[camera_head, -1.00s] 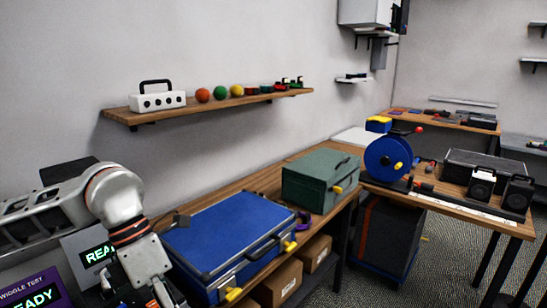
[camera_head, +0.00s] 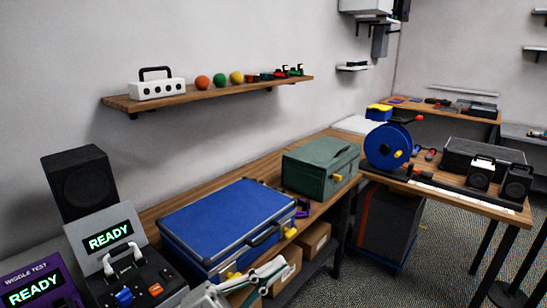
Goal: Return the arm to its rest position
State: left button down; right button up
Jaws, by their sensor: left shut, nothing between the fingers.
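My left gripper (camera_head: 278,270) shows at the bottom edge, left of centre, its light grey fingers pointing right. It is shut and empty. It appears in front of the lower front of the blue case (camera_head: 225,222) and the cardboard boxes under the bench; I cannot tell whether it touches anything. Most of my left arm is below the picture edge. My right gripper is not in view.
The wooden bench (camera_head: 268,190) holds a green toolbox (camera_head: 320,165), the closed blue case and a black device with a READY screen (camera_head: 109,241). A black speaker (camera_head: 79,183) stands behind it. A blue cable reel (camera_head: 389,147) stands on the right-hand table.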

pick_arm(q)
jog(key=w+a+f+n+t+y, duration=0.1)
jog(key=a+f+n+t+y, duration=0.2)
jog(key=a+f+n+y, duration=0.4)
jog(key=w+a+f+n+t+y, duration=0.2)
jog(key=a+f+n+t+y, duration=0.25)
jog(key=f+n, duration=0.55)
jog(key=s+a+f+n+g+y, duration=0.2)
jog(key=s+f, duration=0.5)
jog(key=f, duration=0.4)
jog(key=s+a+f+n+g+y, duration=0.2)
jog(key=s+a+f+g+y, duration=0.2)
jog(key=f, duration=0.8)
jog(key=s+a, duration=0.2)
jog(key=s, duration=0.1)
jog(key=shift+a+f+n+y, duration=0.2)
jog(key=shift+a+n+y, duration=0.1)
jog(key=shift+a+y, duration=0.1)
jog(key=shift+g, duration=0.25)
